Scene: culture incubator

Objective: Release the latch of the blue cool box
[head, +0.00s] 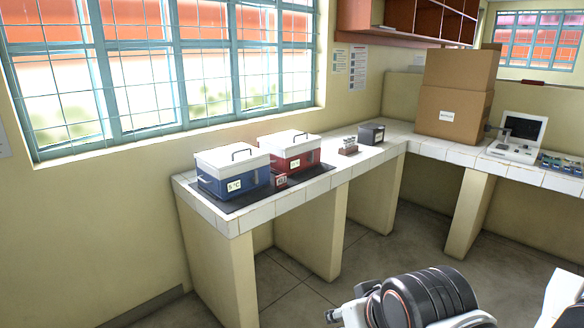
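The blue cool box (228,185) stands near the left end of the white-tiled counter. It has a white lid (232,159) with a dark handle and a pale label on its front reading about 5 °C. The lid looks shut. Part of my arm shows at the bottom of the head view, well away from the counter. My gripper cannot be made out in this view.
A red cool box (297,160) stands just right of the blue one on the same dark mat (228,208), with a small red device (281,181) in front. Farther right are a small rack (348,147), a dark box (371,134) and cardboard boxes (452,115). The floor before the counter is clear.

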